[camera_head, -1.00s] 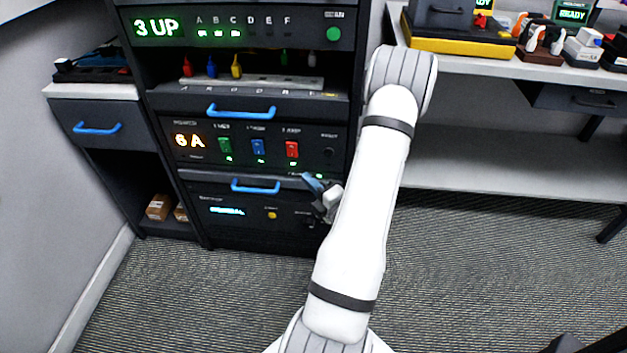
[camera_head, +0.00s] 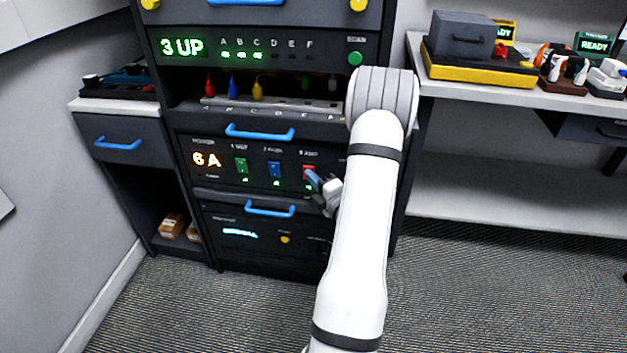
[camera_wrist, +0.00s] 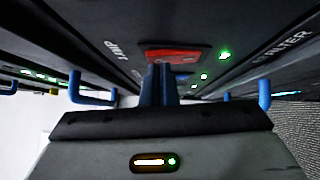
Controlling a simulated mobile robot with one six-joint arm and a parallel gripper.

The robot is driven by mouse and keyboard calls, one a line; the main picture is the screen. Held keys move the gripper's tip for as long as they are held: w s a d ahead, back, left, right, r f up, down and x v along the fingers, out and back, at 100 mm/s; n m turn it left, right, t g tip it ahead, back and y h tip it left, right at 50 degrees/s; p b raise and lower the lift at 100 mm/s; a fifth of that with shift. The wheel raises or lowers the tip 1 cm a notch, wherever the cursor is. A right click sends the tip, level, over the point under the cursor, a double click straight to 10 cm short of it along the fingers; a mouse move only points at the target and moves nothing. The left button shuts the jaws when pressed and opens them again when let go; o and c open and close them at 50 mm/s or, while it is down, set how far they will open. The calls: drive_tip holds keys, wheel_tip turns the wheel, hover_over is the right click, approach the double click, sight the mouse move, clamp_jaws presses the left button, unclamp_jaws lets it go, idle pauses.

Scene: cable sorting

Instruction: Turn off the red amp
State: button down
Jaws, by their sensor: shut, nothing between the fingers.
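The red amp switch (camera_head: 308,172) is on the power panel of the rack (camera_head: 225,173), right of the green switch (camera_head: 241,166) and the blue switch (camera_head: 275,169). A small green light glows below each switch. My gripper (camera_head: 314,180) is shut and empty, its blue fingertips at the lower part of the red switch and partly covering it. In the wrist view the shut fingers (camera_wrist: 159,74) reach up to the red switch (camera_wrist: 172,56), with a green light beside it. I cannot tell whether they touch it. The panel display reads 6 A.
Blue drawer handles (camera_head: 260,132) stick out above and below the power panel (camera_head: 270,208). Above are hanging coloured plugs and a display (camera_head: 183,47) reading 3 UP. A bench (camera_head: 480,93) with devices stands at the right. The floor there is clear.

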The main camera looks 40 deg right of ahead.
drive_tip(key=shift+w+d+r+p, duration=0.15)
drive_tip(key=shift+r+p, duration=0.25)
drive_tip(key=shift+p, duration=0.75)
drive_tip(key=shift+s+a+f+b, duration=0.2)
drive_tip(key=shift+a+f+b, duration=0.05)
drive_tip(key=shift+f+b, duration=0.1)
drive_tip(key=s+a+r+p, duration=0.1)
drive_tip(key=s+a+p, duration=0.1)
drive_tip(key=s, duration=1)
drive_tip(key=shift+a+r+p, duration=0.15)
drive_tip(key=shift+a+p, duration=0.15)
drive_tip(key=shift+a, duration=0.4)
drive_tip(key=shift+s, duration=0.1)
